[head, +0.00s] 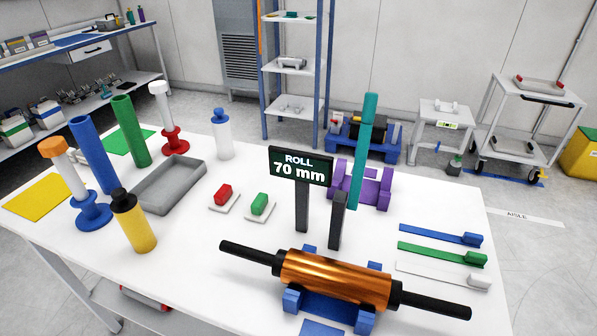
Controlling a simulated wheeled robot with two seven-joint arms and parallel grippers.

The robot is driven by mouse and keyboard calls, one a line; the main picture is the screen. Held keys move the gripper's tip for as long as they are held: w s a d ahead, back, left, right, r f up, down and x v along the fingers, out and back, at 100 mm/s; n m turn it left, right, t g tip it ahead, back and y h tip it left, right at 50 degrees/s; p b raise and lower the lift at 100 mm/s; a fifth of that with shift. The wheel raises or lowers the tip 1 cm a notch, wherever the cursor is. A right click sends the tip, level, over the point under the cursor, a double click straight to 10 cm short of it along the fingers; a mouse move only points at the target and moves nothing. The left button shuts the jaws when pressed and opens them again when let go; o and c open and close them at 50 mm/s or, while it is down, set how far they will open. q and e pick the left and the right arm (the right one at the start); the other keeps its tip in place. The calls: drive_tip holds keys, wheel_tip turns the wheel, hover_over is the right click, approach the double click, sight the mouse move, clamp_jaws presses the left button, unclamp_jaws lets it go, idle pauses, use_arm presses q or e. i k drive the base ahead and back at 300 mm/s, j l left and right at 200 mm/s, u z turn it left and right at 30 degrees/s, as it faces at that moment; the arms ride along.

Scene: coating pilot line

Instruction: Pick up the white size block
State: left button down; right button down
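A small white block (480,281) sits at the right end of a thin white strip (430,273), near the right edge of the white table. A green block (477,259) and a blue block (472,239) sit likewise at the ends of a green strip and a blue strip just behind it. The white block is uncovered, with nothing touching it from above. A dark sign (300,166) reads "ROLL 70 mm". Neither of my grippers shows in the head view.
A copper roll (335,278) with black shaft ends lies on a blue cradle (312,303) left of the strips. Behind it stand a teal bar (362,150) and a purple cradle (374,188). A grey tray (168,200) and several upright cylinders fill the table's left.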

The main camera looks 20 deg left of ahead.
sight(70, 152)
drive_tip(key=k+j+u, duration=0.3)
drive_tip(key=j, duration=0.55)
drive_tip(key=j+u, duration=0.3)
drive_tip(key=j, duration=0.55)
drive_tip(key=k+j+u, duration=0.1)
drive_tip(key=j+u, duration=0.25)
drive_tip(key=j, duration=0.55)
